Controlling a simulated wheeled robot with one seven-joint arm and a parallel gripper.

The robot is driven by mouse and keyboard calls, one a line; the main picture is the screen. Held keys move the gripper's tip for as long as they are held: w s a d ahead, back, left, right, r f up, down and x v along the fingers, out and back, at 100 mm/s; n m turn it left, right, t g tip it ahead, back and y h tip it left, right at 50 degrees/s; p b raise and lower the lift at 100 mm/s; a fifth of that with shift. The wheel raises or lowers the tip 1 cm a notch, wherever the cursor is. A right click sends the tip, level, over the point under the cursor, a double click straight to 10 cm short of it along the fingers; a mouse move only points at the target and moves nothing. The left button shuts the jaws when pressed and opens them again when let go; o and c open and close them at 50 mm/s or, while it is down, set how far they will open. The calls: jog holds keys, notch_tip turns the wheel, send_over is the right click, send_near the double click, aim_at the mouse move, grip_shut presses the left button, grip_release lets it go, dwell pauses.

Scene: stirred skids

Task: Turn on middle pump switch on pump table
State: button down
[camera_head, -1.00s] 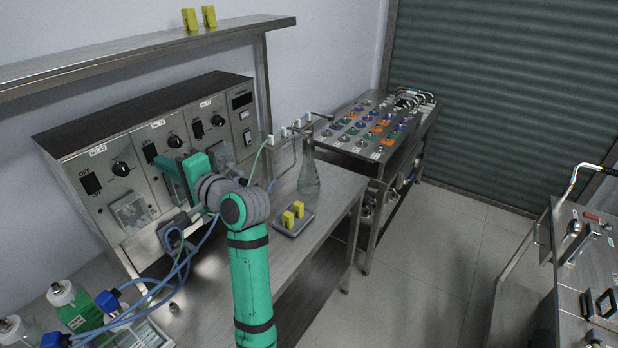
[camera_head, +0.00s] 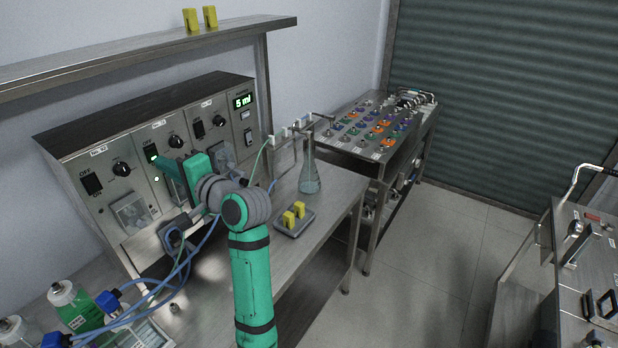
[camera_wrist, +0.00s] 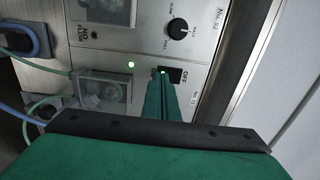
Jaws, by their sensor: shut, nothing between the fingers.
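The pump unit (camera_head: 110,172) stands on the pump table (camera_head: 345,190) with a row of black rocker switches. A small green lamp is also lit on that panel. In the wrist view the switch (camera_wrist: 172,74) lies right at the tips of my gripper (camera_wrist: 161,76). My gripper (camera_head: 158,162) is shut and empty, its fingertips at the lower part of the switch; they look in contact with it. The display (camera_head: 243,101) at the unit's right end reads "5 ml" in green.
A shelf (camera_head: 140,52) with yellow blocks runs above the unit. A glass flask (camera_head: 310,178) and a small tray with yellow blocks (camera_head: 294,213) stand to the right of my arm. Blue tubes and bottles (camera_head: 75,310) crowd the lower left.

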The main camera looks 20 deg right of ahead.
jog(key=shift+d+r, duration=0.1)
jog(key=shift+a+r, duration=0.2)
jog(key=shift+r, duration=0.1)
jog(key=shift+s+d+r, duration=0.15)
jog(key=shift+d+r, duration=0.1)
jog(key=shift+r, duration=0.3)
jog(key=shift+s+a+r, duration=0.1)
jog(key=shift+r, duration=0.55)
